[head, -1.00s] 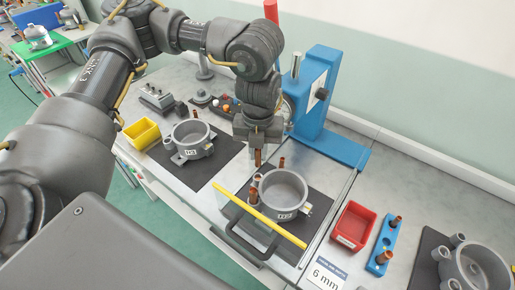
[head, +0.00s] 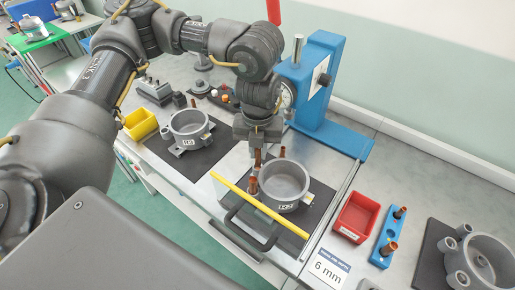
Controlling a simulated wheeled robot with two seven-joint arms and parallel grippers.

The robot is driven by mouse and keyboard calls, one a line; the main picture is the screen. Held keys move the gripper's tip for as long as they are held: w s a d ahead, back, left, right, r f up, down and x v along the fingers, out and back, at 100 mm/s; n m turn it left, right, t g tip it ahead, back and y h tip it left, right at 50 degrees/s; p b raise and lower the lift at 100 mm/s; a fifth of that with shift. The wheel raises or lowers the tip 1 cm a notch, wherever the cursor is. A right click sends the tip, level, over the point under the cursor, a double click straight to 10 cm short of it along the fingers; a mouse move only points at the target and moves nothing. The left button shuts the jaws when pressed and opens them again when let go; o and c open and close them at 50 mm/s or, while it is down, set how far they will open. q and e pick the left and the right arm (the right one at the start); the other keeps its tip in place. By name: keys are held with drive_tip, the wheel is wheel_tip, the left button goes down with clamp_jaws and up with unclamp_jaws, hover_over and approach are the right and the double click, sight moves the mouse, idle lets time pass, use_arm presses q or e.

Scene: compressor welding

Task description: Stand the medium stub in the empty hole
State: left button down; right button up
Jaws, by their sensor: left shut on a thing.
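My left gripper (head: 257,150) points down at the middle bench, shut on a copper stub (head: 257,160), which I take to be the medium one. The stub is upright at the back left of a grey compressor pot (head: 286,184) on a dark mat. Its lower end is close to the pot's side; I cannot tell whether it is in a hole. Another copper stub (head: 252,186) stands at the pot's left front, and one (head: 282,152) shows behind the pot. The empty hole cannot be made out. My right gripper is not in view.
A yellow bar (head: 258,205) and dark handle cross in front of the pot. A blue press (head: 318,85) stands behind. To the right are a red bin (head: 356,216), a blue stub rack (head: 388,238) and another pot (head: 478,262). A third pot (head: 188,128) is left.

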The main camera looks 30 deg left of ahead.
use_arm(q)
drive_tip(key=shift+p, duration=0.4)
idle(1.1)
drive_tip(key=shift+f+b, duration=0.75)
drive_tip(key=shift+f, duration=0.3)
drive_tip(key=c, duration=1.3)
unclamp_jaws()
wheel_tip(320, 180, up, 10)
drive_tip(key=shift+f+b, duration=0.25)
drive_tip(key=shift+b, duration=0.25)
drive_tip(key=shift+r, duration=0.65)
